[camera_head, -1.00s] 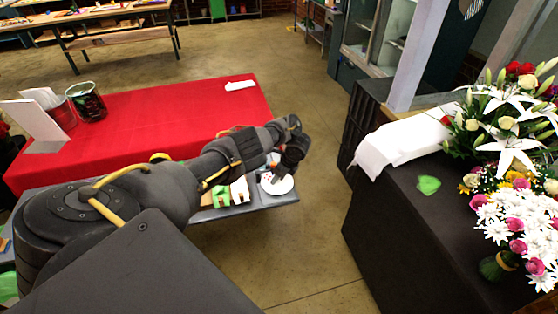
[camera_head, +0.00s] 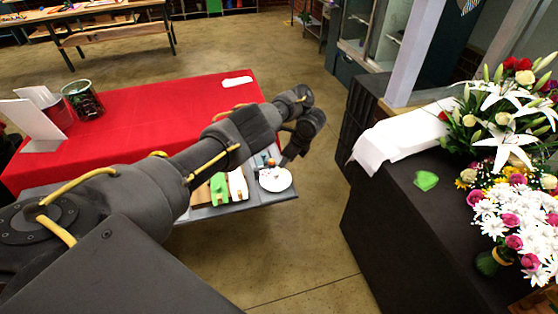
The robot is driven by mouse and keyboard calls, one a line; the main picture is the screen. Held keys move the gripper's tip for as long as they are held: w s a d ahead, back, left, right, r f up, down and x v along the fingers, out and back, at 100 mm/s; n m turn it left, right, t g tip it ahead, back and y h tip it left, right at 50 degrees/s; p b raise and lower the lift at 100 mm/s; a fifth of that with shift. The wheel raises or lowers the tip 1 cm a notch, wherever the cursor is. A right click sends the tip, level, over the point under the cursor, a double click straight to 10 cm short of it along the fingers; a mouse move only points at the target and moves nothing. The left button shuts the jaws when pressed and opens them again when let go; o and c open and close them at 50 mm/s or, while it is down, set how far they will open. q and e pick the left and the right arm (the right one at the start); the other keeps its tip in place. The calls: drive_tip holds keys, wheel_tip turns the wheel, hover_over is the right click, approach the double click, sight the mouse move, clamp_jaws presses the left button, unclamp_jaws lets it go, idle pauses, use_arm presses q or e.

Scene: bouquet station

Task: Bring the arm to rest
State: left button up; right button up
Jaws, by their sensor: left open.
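My left arm reaches in from the lower left across the grey shelf in front of the red-covered table (camera_head: 150,110). My left gripper (camera_head: 284,162) points down at the arm's far end. It is above the right end of the shelf, by a white round plate (camera_head: 276,180). No held object shows at it, and its fingers are small and dark. My right gripper is not in view.
Green and white items (camera_head: 219,188) lie on the shelf left of the plate. At right, a dark counter (camera_head: 385,225) holds a white cloth (camera_head: 400,138), a green piece (camera_head: 426,180) and flower bouquets (camera_head: 508,130). Open floor (camera_head: 300,240) lies between table and counter.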

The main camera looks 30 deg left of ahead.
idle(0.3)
use_arm(q)
drive_tip(key=s+d+f+n+h+b, duration=0.25)
drive_tip(key=s+d+f, duration=0.25)
drive_tip(key=s+f, duration=0.7)
drive_tip(key=s+d+f+n+h+b, duration=0.25)
drive_tip(key=s+d+f, duration=0.25)
drive_tip(key=f, duration=1.3)
drive_tip(key=s+d+f+n+h+b, duration=0.25)
drive_tip(key=s+d+f+b, duration=0.2)
drive_tip(key=s+f, duration=0.75)
drive_tip(key=s+a+f+n+y+b, duration=0.1)
drive_tip(key=s+a+f+n, duration=0.1)
drive_tip(key=s+f, duration=0.4)
drive_tip(key=s+a+f+n+t+y+b, duration=0.1)
drive_tip(key=s+f, duration=0.5)
drive_tip(key=s, duration=0.7)
drive_tip(key=s+a+f+n+y+b, duration=0.1)
drive_tip(key=s+a+f+n, duration=0.3)
drive_tip(key=s, duration=0.6)
wheel_tip(320, 180, down, 3)
drive_tip(key=shift+r+b, duration=0.15)
drive_tip(key=shift+b, duration=0.75)
